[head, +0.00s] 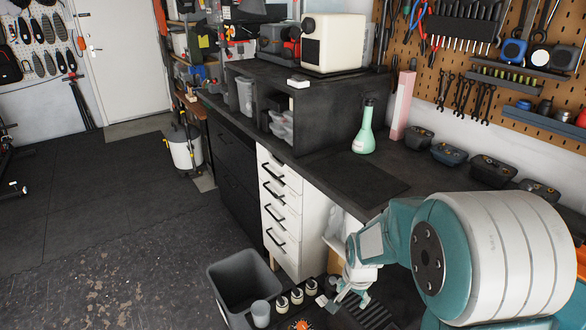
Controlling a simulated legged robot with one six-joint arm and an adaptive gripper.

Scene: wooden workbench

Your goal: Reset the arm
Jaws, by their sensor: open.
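My gripper (345,299) is at the lower middle of the head view, at the end of my teal and white arm. It is small in the picture and points down over the dark surface low in front. It is open, and I see nothing held in it. My arm covers much of the lower right of the view and hides part of the bench.
A grey bin (243,275) stands left of my gripper, with a grey cup (261,313) and several small jars beside it. A green flask (364,130) stands on the dark workbench (330,172). White drawers (281,215) are below. The floor at left is mostly clear.

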